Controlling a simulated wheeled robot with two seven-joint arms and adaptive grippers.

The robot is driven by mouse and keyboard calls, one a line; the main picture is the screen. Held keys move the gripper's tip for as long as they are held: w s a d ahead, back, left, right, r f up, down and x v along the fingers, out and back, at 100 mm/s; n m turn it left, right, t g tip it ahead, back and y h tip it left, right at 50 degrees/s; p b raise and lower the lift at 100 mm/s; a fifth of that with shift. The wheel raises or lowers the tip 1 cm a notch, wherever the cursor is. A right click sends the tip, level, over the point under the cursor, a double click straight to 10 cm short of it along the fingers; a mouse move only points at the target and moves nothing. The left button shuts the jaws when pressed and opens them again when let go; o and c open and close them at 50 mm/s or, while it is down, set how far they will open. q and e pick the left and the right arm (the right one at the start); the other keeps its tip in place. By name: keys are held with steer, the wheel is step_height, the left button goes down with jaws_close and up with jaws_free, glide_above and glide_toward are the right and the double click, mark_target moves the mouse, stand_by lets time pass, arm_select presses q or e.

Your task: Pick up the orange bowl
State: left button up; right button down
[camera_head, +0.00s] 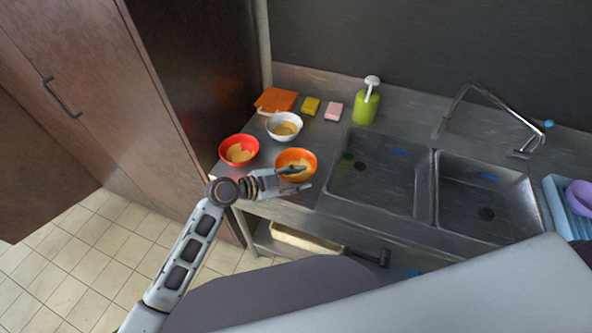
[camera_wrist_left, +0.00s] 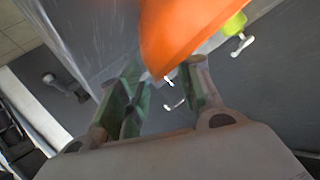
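The orange bowl (camera_head: 291,155), with tan food in it, sits on the metal counter left of the sink. In the left wrist view the orange bowl (camera_wrist_left: 180,32) looms large just beyond the spread fingers of the left gripper (camera_wrist_left: 165,85). Whether a finger touches the bowl I cannot tell. My right gripper is not in view.
A red bowl (camera_head: 239,140) and a white bowl (camera_head: 284,117) stand close by. An orange board (camera_head: 276,98), yellow sponge (camera_head: 311,106), pink sponge (camera_head: 333,112) and green soap bottle (camera_head: 366,106) are behind. Two sink basins (camera_head: 378,185) lie to the right.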

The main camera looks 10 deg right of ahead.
arm_select(q)
jaws_close()
stand_by(0.3)
steer(key=shift+r, duration=0.1)
step_height(320, 180, up, 10)
steer(key=b, duration=0.1)
stand_by(0.7)
stand_by(0.5)
